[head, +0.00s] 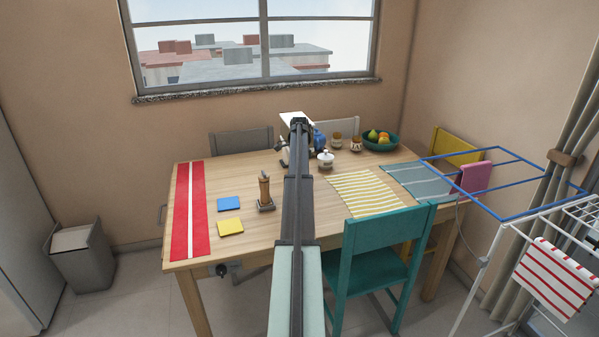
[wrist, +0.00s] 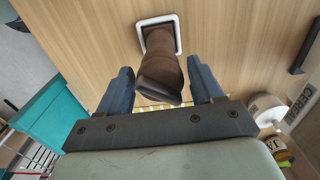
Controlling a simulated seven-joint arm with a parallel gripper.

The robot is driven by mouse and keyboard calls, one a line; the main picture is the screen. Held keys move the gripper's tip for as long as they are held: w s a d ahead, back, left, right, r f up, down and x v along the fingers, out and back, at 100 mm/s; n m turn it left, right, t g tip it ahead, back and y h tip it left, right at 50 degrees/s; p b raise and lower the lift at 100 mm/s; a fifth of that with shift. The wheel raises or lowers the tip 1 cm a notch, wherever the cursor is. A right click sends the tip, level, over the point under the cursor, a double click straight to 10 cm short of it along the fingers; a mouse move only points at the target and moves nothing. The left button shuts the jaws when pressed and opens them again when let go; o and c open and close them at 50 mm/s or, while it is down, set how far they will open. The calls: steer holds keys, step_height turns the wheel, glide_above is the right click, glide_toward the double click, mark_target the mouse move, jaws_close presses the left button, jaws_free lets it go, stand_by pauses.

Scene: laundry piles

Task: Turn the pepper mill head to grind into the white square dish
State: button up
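The brown pepper mill (head: 264,188) stands upright left of my arm in the head view. It stands in the small square dish (head: 266,207), whose white rim (wrist: 178,36) shows in the wrist view. In the wrist view the mill (wrist: 161,62) leans through the picture, its top towards the camera. My gripper (wrist: 160,70) is open, with one finger on each side of the mill's upper end in the picture. I see no finger touching it and cannot tell the depth between them.
A blue cloth (head: 229,204), a yellow cloth (head: 229,227) and a red runner (head: 188,212) lie left of the mill. A white lidded pot (head: 325,160) and a fruit bowl (head: 380,141) stand farther back. A teal chair (head: 375,258) is at the front edge.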

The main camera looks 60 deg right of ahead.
steer(key=c, duration=0.6)
steer(key=shift+o, duration=0.2)
steer(key=m, duration=0.3)
steer(key=shift+m, duration=0.3)
steer(key=m, duration=0.4)
steer(key=o, duration=0.7)
steer(key=shift+c, duration=0.2)
steer(key=shift+r, duration=0.1)
steer(key=shift+r, duration=2.9)
